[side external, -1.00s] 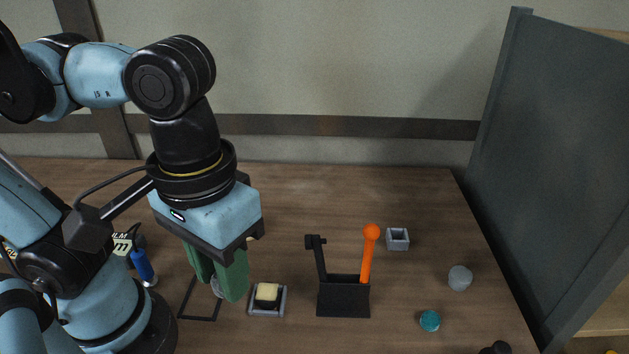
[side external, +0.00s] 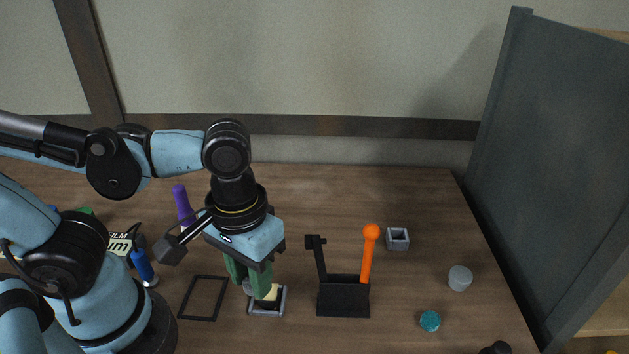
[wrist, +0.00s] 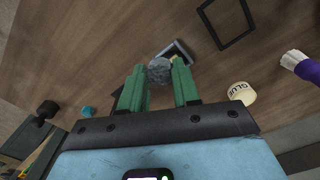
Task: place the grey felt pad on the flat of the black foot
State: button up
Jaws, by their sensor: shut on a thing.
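My gripper (wrist: 158,76) has its green fingers shut on the grey felt pad (wrist: 159,70), a round, speckled disc at the fingertips in the wrist view. In the side view my gripper (side external: 254,288) hangs just over the left part of a small grey tray (side external: 266,314). In the tray sits the black foot (side external: 262,304) with a cream patch on top, partly hidden by the fingers. In the wrist view the tray (wrist: 183,48) lies just beyond the pad, which covers part of it. I cannot tell the exact gap between pad and foot.
A black holder (side external: 343,301) with an orange ball-topped post stands right of the tray. A flat black frame (side external: 203,298) lies to the left. A small grey box (side external: 397,239), a whitish cylinder (side external: 459,278) and a teal cap (side external: 430,321) are farther right. A glue pot (wrist: 241,92) shows in the wrist view.

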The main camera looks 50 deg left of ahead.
jog(key=w+a+f, duration=0.2)
jog(key=w, duration=0.1)
jog(key=shift+w+a+f, duration=0.2)
jog(key=shift+a+f, duration=0.1)
jog(key=shift+a, duration=0.05)
jog(key=shift+f, duration=2)
jog(key=shift+f, duration=0.15)
jog(key=o, duration=1)
jog(key=shift+r, duration=6.05)
jog(key=w+a+m+t, duration=0.1)
jog(key=w+a+t, duration=0.1)
jog(key=w+a+f+m+t, duration=0.1)
jog(key=w+a+t, duration=0.1)
jog(key=w+a, duration=0.1)
jog(key=w+a+m+t, duration=0.1)
jog(key=w+a+t, duration=0.1)
jog(key=a+t, duration=0.1)
jog(key=shift+w+f, duration=0.2)
